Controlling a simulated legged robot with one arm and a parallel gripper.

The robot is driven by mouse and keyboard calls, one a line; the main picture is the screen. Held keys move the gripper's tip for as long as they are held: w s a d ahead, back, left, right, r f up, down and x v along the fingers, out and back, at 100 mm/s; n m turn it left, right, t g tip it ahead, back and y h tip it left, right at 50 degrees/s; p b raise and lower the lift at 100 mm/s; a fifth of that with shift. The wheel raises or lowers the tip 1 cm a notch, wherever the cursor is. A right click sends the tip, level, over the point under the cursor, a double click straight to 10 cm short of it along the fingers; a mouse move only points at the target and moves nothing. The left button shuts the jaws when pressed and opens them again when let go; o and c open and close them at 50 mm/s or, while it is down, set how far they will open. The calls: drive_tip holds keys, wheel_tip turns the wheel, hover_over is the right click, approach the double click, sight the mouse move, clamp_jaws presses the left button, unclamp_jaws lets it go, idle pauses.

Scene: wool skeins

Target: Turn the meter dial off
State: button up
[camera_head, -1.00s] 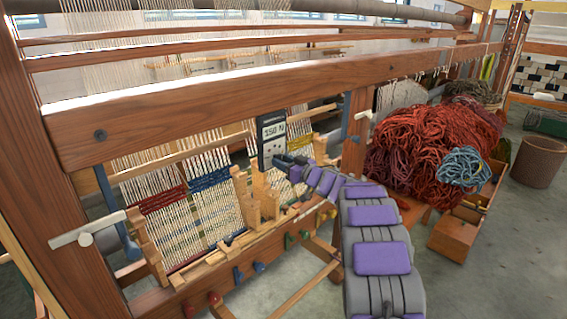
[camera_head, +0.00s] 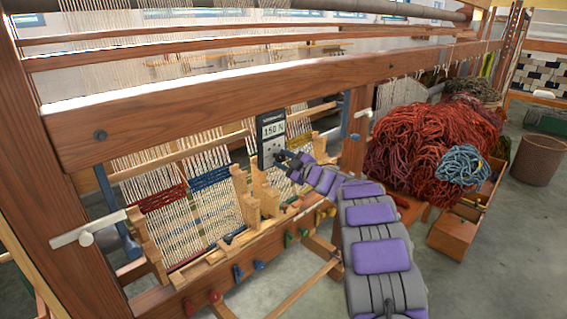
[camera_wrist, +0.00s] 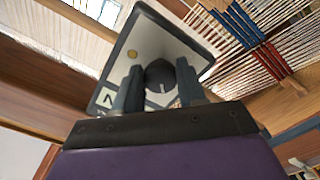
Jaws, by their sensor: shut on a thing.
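A white mark line shows on the dial. My gripper (camera_wrist: 160,82) has one finger on each side of the dial and is shut on it. In the head view my gripper (camera_head: 284,160) reaches the lower part of the meter, and the dial is hidden there.
The wooden loom beam (camera_head: 220,95) runs above the meter. Wooden pegs (camera_head: 262,190) and warp threads stand left of my gripper. A loom post (camera_head: 355,130) and a heap of red wool (camera_head: 425,140) are to the right.

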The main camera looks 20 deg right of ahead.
drive_tip(key=n+b, duration=0.2)
drive_tip(key=n, duration=0.2)
drive_tip(key=shift+d+f, duration=0.1)
drive_tip(key=shift+f, duration=0.05)
drive_tip(key=shift+n+b, duration=0.8)
drive_tip(key=shift+n, duration=0.6)
drive_tip(key=o, duration=1)
drive_tip(key=shift+s, duration=0.1)
drive_tip(key=p+v, duration=0.2)
drive_tip(key=v, duration=1.5)
drive_tip(key=shift+d, duration=0.1)
